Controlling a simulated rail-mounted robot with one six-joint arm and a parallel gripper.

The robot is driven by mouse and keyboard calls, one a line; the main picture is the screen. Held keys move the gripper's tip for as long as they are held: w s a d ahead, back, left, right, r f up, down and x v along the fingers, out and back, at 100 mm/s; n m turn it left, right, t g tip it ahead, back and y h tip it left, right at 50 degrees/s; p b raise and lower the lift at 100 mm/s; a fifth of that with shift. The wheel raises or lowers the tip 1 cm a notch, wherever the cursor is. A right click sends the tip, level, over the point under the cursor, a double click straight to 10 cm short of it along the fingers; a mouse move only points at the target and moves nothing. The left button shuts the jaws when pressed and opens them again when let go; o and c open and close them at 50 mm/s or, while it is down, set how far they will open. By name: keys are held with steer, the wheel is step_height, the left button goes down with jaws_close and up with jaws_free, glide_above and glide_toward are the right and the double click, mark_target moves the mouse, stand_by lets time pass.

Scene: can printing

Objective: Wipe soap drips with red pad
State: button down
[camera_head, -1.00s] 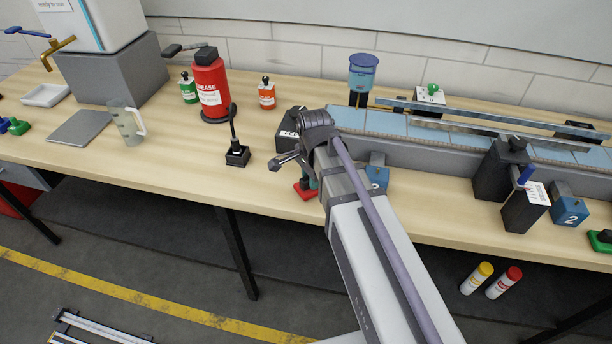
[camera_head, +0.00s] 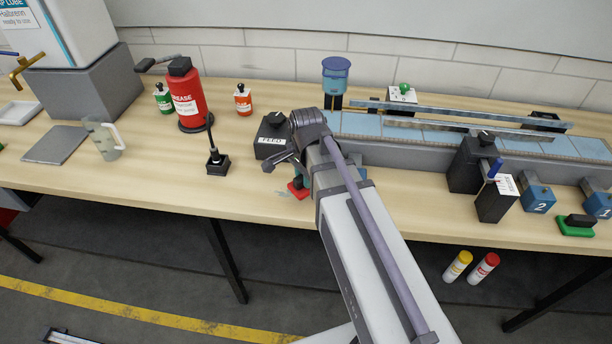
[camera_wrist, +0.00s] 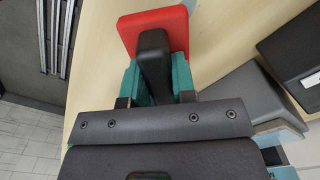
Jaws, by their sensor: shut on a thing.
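My gripper (camera_wrist: 155,88) has teal fingers shut on the black handle (camera_wrist: 153,60) of the red pad (camera_wrist: 178,28). The pad is low at the bench's front part in the head view (camera_head: 297,190), flat side down, at or very near the wooden top; exact contact is unclear. My arm hides most of the gripper there. A faint bluish-grey mark (camera_head: 282,194) lies on the wood just left of the pad, possibly soap.
A black FEED box (camera_head: 271,137) stands behind the pad, and a black stand with an upright rod (camera_head: 216,163) is to its left. The conveyor (camera_head: 400,150) runs right. A green pad (camera_head: 577,226) lies far right. The bench front edge is close.

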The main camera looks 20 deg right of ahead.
steer(key=shift+r+p, duration=1.1)
steer(key=shift+r, duration=0.5)
step_height(320, 180, up, 3)
steer(key=p, duration=0.3)
steer(key=shift+r, duration=0.15)
